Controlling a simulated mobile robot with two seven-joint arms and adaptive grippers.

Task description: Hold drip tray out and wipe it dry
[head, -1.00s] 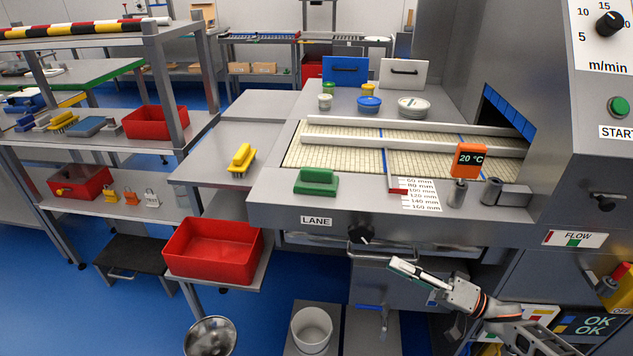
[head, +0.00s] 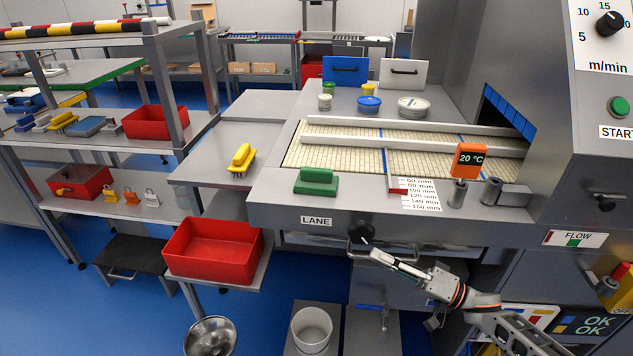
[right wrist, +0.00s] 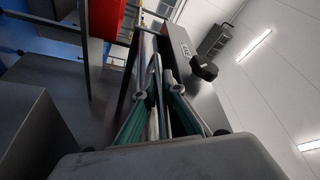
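The grey drip tray (head: 310,240) sits under the lane front, only its front edge and bar handle (head: 352,250) showing. My right gripper (head: 378,257) reaches in from the lower right, its tips at or just beside this handle below the black knob. I cannot tell whether they touch. In the right wrist view its two fingers (right wrist: 157,85) are close together, with a pale bar-like edge between or beyond them. Whether they grip it is unclear. The inside of the tray is hidden. My left gripper is in neither view. I cannot make out a wiping cloth.
A black knob (head: 361,231) sits just above the handle. A red bin (head: 213,252) stands left of the lane, with a white bucket (head: 312,328) and a metal bowl (head: 210,336) low down. A blue-handled valve (head: 372,306) is below. Open floor lies left.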

